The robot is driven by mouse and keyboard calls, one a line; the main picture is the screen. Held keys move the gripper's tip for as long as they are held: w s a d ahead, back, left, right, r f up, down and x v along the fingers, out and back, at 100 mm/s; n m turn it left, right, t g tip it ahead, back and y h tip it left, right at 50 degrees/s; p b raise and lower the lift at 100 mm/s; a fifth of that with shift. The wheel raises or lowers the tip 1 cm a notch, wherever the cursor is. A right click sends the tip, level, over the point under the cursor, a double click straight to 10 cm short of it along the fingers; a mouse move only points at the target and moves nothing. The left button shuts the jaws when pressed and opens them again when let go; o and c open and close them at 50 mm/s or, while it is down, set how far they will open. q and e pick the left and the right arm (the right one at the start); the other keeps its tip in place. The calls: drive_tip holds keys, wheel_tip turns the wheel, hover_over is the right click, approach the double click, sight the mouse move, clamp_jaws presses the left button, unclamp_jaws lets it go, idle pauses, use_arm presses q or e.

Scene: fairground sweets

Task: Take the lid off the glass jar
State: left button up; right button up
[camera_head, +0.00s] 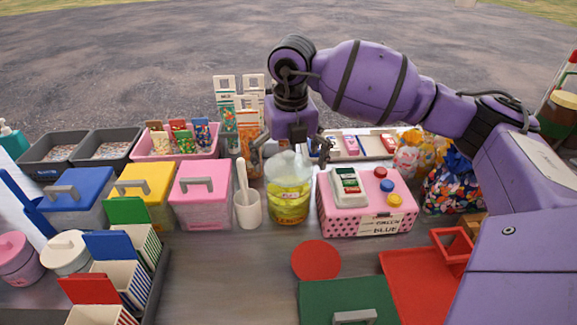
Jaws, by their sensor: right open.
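The glass jar (289,202) stands upright on the counter in the middle of the head view, with yellow-green contents showing through its wall. Its pale, clear lid (288,168) sits on top of the jar. My right gripper (291,158) points down directly above the jar. Its fingers are spread, one on each side of the lid, and it holds nothing. I cannot tell whether the fingers touch the lid. My left gripper is not in view.
A pink box with coloured buttons (345,216) stands close right. A pink lidded bin (201,206) is further left.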

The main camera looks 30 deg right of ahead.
drive_tip(key=c, duration=1.1)
drive_tip(key=shift+r, duration=0.15)
